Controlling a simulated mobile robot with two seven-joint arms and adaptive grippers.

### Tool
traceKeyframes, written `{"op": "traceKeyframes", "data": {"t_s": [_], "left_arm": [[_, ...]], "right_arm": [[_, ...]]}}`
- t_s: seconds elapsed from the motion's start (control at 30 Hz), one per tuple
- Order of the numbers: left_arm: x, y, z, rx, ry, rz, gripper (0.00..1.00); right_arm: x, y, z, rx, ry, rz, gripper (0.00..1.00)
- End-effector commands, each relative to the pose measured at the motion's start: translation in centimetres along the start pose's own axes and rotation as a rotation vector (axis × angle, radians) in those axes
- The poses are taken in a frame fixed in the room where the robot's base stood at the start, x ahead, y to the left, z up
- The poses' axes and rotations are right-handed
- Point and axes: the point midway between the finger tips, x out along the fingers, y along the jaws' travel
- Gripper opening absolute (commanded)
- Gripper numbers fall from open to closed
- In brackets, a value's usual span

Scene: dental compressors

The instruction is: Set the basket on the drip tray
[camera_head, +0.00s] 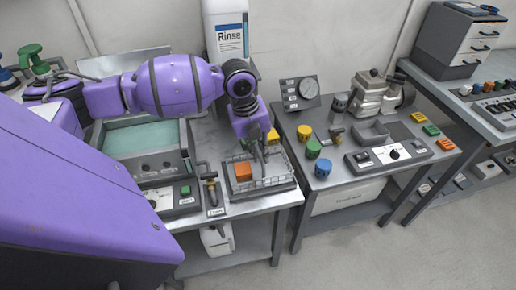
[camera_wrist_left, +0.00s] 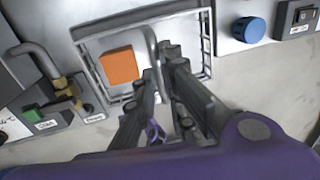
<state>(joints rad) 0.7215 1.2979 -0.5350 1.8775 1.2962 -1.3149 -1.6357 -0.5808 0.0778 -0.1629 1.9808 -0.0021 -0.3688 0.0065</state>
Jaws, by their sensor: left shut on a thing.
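The wire basket (camera_head: 281,168) is at the front right of the left bench, with an orange block (camera_head: 243,172) inside. In the wrist view the basket's rim (camera_wrist_left: 207,45) and the orange block (camera_wrist_left: 121,66) lie beyond my fingers. My left gripper (camera_head: 259,153) reaches down over the basket. In the wrist view its fingers (camera_wrist_left: 166,100) are shut on the basket's grey arched handle (camera_wrist_left: 153,48). The drip tray (camera_head: 262,190), a dark flat tray, is directly below the basket. I cannot tell whether the basket touches it. My right gripper is not in view.
A brass-fitted tap (camera_head: 211,190) stands just left of the tray. A control box with a green button (camera_head: 185,190) is further left. Across a gap, the right bench holds yellow, green and blue knobs (camera_head: 322,167). A Rinse bottle (camera_head: 229,35) stands behind my arm.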

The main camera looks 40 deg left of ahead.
Motion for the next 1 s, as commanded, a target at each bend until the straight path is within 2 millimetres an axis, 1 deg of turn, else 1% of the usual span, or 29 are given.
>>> {"op": "traceKeyframes", "data": {"t_s": [0.03, 0.1, 0.17, 0.43, 0.57, 0.67, 0.9, 1.0], "left_arm": [[0.1, 0.0, 0.0, 0.0, 0.001, 0.001, 0.12], [0.1, 0.1, 0.0, 0.0, 0.001, 0.001, 0.21], [0.1, 0.1, 0.0, 0.0, 0.001, 0.001, 0.28], [0.1, 0.1, 0.0, 0.0, 0.001, 0.001, 0.28], [-0.6, 0.0, 0.0, 0.0, 0.0, 0.0, 0.28], [-2.1, 0.0, 0.1, -0.001, -0.003, 0.0, 0.28], [-7.4, 0.0, 0.1, 0.0, -0.003, 0.0, 0.28], [-9.3, 0.0, 0.1, -0.001, -0.003, -0.001, 0.28]], "right_arm": [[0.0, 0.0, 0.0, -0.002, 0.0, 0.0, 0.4], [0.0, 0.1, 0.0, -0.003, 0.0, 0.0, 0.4], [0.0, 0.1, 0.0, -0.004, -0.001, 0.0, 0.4], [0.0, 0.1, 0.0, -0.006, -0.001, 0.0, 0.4], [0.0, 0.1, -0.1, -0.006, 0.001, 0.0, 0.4], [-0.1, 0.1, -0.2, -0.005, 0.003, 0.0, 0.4], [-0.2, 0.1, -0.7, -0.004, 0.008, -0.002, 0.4], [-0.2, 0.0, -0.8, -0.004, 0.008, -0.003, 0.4]]}}
